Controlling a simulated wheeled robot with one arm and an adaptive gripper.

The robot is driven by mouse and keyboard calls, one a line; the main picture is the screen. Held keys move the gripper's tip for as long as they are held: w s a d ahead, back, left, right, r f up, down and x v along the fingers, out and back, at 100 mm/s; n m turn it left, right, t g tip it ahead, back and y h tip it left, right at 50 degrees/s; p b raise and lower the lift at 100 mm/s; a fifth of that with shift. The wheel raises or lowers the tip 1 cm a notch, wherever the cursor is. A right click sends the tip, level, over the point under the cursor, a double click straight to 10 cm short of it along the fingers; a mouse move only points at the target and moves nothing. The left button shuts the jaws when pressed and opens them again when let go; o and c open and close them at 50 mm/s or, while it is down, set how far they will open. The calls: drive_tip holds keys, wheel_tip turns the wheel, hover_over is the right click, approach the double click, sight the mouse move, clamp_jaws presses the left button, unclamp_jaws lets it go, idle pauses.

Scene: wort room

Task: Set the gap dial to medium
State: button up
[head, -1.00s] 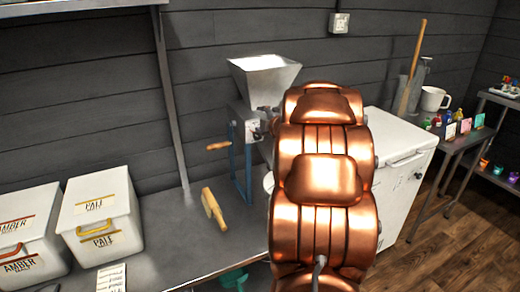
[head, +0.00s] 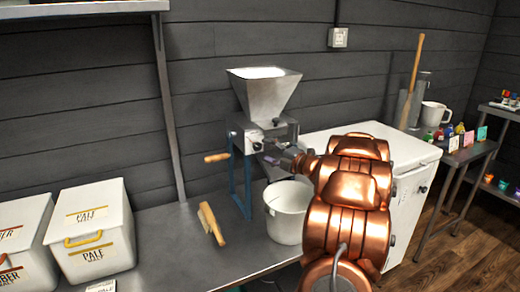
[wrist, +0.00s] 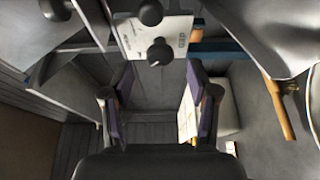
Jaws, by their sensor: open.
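The grain mill (head: 262,130) stands on the steel bench under a metal hopper (head: 264,92). Its pale front plate (wrist: 184,30) carries two dark round knobs in the wrist view, an upper one (wrist: 150,12) and a lower one (wrist: 160,52). I cannot tell which is the gap dial, and the plate's lettering is too small to read. My gripper (wrist: 158,80) is open and empty, with the lower knob just beyond and between its fingertips, apparently untouched. In the head view, my gripper (head: 275,160) is just in front of the mill's right side.
A white bucket (head: 288,225) stands on the bench below my gripper. The mill's wooden crank handle (head: 216,157) sticks out left. A wooden brush (head: 211,223) lies on the bench (head: 165,235). A pale malt bin (head: 95,262) stands left; a white chest (head: 375,140) stands behind my arm.

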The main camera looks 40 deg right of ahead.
sight(259, 147)
drive_tip(key=shift+w+a, duration=0.15)
drive_tip(key=shift+w, duration=1.8)
clamp_jaws()
